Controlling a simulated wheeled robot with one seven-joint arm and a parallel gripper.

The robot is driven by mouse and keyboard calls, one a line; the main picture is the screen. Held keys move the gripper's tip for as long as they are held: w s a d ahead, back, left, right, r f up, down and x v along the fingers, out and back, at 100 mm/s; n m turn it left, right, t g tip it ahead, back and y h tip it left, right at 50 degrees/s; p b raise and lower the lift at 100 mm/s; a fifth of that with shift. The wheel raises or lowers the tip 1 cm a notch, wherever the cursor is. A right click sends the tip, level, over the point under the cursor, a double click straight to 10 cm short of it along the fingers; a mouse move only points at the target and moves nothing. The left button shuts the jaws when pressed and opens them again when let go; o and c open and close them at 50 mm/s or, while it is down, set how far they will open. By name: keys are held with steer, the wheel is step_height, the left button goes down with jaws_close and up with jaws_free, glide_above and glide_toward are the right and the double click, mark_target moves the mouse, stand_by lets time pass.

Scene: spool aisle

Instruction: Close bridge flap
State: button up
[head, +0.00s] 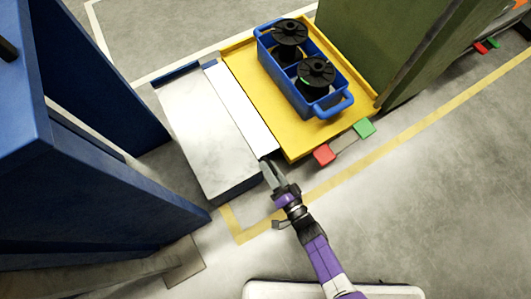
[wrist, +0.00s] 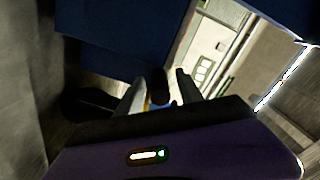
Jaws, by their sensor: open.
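A pale, narrow strip that looks like the bridge flap (head: 240,108) lies between a grey metal-topped platform (head: 205,130) and a yellow deck (head: 245,72). It looks flat, but I cannot tell its exact angle. My gripper (head: 268,170) is at the near end of the strip, by the platform's near right corner. In the wrist view my gripper (wrist: 158,84) has its two fingers apart. A dark rounded piece (wrist: 160,88) shows between them; I cannot tell what it is or whether the fingers touch it.
A blue crate (head: 343,104) with two black spools (head: 316,72) stands on the yellow deck. Red (head: 324,155) and green (head: 364,128) pedals stick out at its near edge. A tall blue structure (head: 85,190) stands left, a green cabinet (head: 380,40) behind. Floor at right is clear.

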jaws_close()
stand_by(1.4)
